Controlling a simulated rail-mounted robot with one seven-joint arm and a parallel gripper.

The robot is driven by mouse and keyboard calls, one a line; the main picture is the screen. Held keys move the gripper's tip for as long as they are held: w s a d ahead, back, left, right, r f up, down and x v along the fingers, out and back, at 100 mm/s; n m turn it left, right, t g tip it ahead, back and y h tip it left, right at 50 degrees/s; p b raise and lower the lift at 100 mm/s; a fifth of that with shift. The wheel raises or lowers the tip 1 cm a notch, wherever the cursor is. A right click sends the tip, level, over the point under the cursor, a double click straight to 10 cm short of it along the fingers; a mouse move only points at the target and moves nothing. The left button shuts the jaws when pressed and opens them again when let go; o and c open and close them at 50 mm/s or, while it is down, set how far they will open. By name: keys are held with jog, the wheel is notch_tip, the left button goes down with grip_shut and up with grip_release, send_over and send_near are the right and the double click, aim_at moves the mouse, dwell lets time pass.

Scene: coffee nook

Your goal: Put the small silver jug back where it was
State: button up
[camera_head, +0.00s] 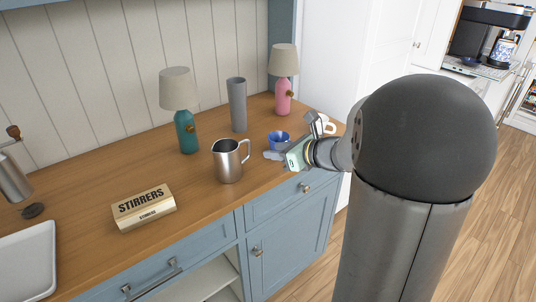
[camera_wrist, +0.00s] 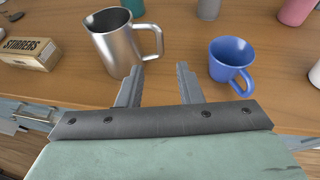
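The small silver jug (camera_head: 228,161) stands upright on the wooden counter, right of the stirrers box, with its handle to the right. In the wrist view the jug (camera_wrist: 112,42) is just beyond and left of my gripper (camera_wrist: 158,72), its handle in front of the fingers. My gripper is open and nothing shows between the fingers. In the head view my gripper (camera_head: 280,156) is low at the counter's front edge, right of the jug, and partly blends with the cup behind.
A blue cup (camera_wrist: 231,62) stands right of my fingers. Behind are a teal lamp (camera_head: 187,132), a grey tumbler (camera_head: 238,105) and a pink lamp (camera_head: 284,96). A stirrers box (camera_head: 144,207) is left, and a white tray (camera_head: 32,260) is further left. A white mug (camera_head: 326,124) is at right.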

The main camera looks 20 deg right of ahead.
jog(key=s+f+m+g+h, duration=0.2)
jog(key=s+m+h, duration=0.3)
jog(key=m, duration=0.9)
jog(key=s+f+m+g+h, duration=0.2)
jog(key=s+m+h, duration=0.3)
jog(key=m, duration=0.9)
jog(key=s+a+f+m+g+y, duration=0.1)
jog(key=s+a+f+m+g, duration=0.1)
jog(key=s+a+m+g, duration=0.2)
jog(key=s+a+f+m+g+y, duration=0.2)
jog(key=s+a+m, duration=0.3)
jog(key=s+m, duration=0.5)
jog(key=s+f+g, duration=0.1)
jog(key=s, duration=0.2)
jog(key=shift+s+a+g, duration=0.2)
jog(key=shift+a+g, duration=0.15)
jog(key=shift+g, duration=0.05)
